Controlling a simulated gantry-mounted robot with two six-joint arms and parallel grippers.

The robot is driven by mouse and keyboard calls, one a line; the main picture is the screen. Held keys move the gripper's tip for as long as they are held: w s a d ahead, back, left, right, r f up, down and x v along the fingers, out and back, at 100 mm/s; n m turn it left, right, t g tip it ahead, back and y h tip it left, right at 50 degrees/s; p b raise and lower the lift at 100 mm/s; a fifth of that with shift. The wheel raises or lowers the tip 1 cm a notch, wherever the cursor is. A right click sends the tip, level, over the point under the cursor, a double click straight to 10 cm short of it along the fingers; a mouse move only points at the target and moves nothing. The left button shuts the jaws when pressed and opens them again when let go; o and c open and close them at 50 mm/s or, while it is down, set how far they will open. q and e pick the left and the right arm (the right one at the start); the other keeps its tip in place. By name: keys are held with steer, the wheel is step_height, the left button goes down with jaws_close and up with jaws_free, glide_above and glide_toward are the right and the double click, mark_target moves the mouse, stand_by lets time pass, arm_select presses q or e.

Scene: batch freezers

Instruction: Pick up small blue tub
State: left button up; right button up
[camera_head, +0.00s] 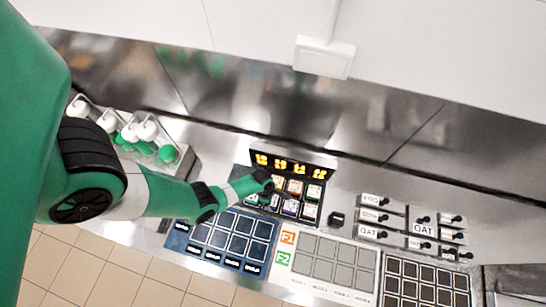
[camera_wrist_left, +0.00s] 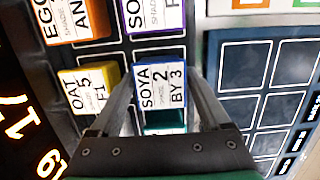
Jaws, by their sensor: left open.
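A small blue tub (camera_wrist_left: 158,85) with a white label reading "SOYA 2 BY 3" sits in its slot in the black rack in the left wrist view. My left gripper (camera_wrist_left: 160,72) is open, with one finger on each side of the blue tub, and I cannot tell whether they touch it. In the head view my left gripper (camera_head: 268,186) is over the left part of the rack (camera_head: 290,171) and hides some of the tubs there.
A yellow tub (camera_wrist_left: 87,84), an orange tub (camera_wrist_left: 76,22) and a purple tub (camera_wrist_left: 156,14) stand close by. A blue tray (camera_head: 222,237) with square cells and a grey tray (camera_head: 324,259) lie nearer the counter's front.

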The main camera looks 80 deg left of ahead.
arm_select(q)
steer(key=shift+f, duration=0.25)
steer(key=c, duration=1.1)
steer(key=shift+r, duration=0.1)
